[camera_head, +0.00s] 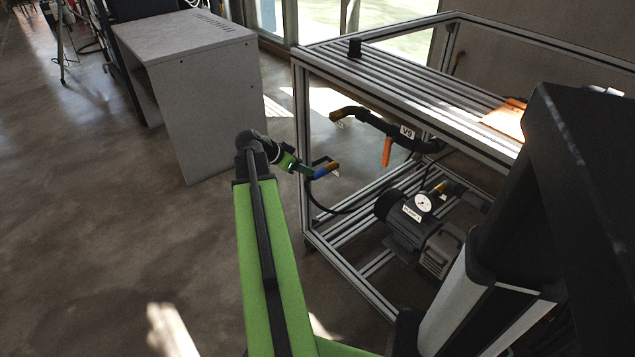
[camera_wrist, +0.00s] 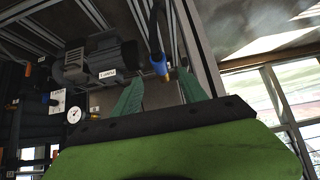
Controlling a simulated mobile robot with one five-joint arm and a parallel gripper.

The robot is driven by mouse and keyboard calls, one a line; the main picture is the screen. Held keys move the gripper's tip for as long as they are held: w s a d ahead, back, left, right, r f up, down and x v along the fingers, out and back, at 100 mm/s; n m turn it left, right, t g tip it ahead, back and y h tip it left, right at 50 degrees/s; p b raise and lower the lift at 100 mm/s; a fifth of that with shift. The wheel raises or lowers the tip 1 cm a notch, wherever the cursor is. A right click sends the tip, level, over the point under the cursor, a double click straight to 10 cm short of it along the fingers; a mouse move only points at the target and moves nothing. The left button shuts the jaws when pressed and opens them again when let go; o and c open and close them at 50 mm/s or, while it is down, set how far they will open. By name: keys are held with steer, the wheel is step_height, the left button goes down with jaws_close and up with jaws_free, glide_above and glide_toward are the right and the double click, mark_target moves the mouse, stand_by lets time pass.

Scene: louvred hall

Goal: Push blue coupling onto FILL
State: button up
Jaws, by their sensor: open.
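In the head view the blue coupling (camera_head: 321,172) sits at the front left post of the frame, with a brass piece (camera_head: 333,166) at its right end. My gripper (camera_head: 309,169) is open just left of it. In the wrist view the blue coupling (camera_wrist: 159,67) hangs at the end of a black hose, in line with the gap between my open green fingers (camera_wrist: 160,82). It appears just beyond the fingertips; contact cannot be told. A brass port (camera_head: 336,115) with a small unreadable label ends the black pipe above. I cannot read FILL anywhere.
The metal frame (camera_head: 300,130) has a slatted top. The V9 label (camera_head: 407,132) and an orange handle (camera_head: 387,151) are on the pipe. A pump (camera_head: 420,235) with a gauge (camera_head: 424,203) sits below.

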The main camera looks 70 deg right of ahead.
mark_target(317, 173)
steer(key=b+x, duration=0.6)
steer(key=x, duration=0.2)
steer(key=shift+f, duration=0.25)
steer(key=shift+b+x, duration=0.45)
steer(key=shift+x, duration=0.3)
steer(key=shift+r, duration=0.15)
steer(key=shift+c, duration=0.4)
steer(key=shift+d, duration=0.1)
jaws_close()
steer(key=shift+w, duration=0.15)
